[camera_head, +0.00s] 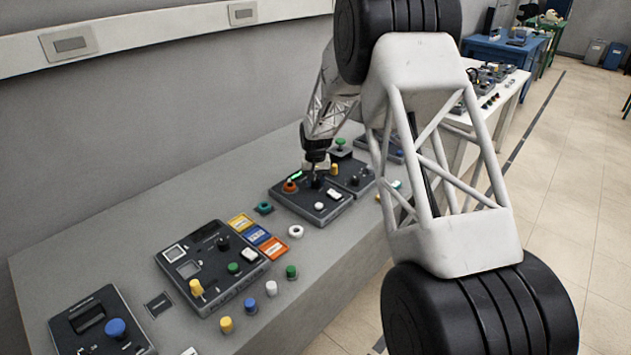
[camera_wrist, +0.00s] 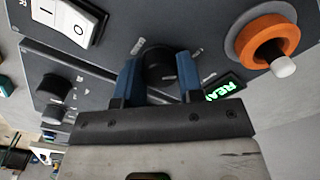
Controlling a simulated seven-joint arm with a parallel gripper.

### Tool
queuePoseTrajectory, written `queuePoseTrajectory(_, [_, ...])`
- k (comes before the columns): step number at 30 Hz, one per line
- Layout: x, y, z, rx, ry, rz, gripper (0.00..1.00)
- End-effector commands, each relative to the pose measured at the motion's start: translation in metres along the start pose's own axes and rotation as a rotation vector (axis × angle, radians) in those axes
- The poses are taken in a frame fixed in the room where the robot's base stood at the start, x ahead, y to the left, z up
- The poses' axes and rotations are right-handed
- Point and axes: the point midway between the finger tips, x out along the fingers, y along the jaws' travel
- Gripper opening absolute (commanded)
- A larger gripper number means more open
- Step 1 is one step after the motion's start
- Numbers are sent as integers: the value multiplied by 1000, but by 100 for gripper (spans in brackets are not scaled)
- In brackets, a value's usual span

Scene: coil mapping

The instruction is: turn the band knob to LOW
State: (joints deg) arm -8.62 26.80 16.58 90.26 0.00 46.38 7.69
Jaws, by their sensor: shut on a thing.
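The black round knob (camera_wrist: 160,66) sits on a dark grey panel (camera_wrist: 115,58) in the wrist view. My gripper (camera_wrist: 158,78) has its two blue fingers on either side of this knob and is shut on it. The small print around the knob is too blurred to read, so I cannot tell its setting. In the head view my gripper (camera_head: 316,170) points down at the dark panel (camera_head: 300,207) on the grey bench. The knob (camera_head: 317,183) is just under the fingers there and partly hidden.
An orange ring (camera_wrist: 267,40) with a white-tipped stem and a lit green display (camera_wrist: 222,88) are close to the fingers. A white rocker switch (camera_wrist: 70,18) is on the same panel. Another panel with a blue knob (camera_head: 116,328) and several loose coloured parts stand nearer on the bench (camera_head: 160,210).

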Motion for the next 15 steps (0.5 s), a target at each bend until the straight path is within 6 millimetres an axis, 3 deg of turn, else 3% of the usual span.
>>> queuePoseTrajectory(6, [-1, 0, -1, 1, 2, 0, 11])
queuePoseTrajectory(7, [-1, 0, -1, 1, 2, 0, 40])
queuePoseTrajectory(11, [-1, 0, -1, 1, 2, 0, 59])
queuePoseTrajectory(15, [-1, 0, 0, 1, 1, 0, 60])
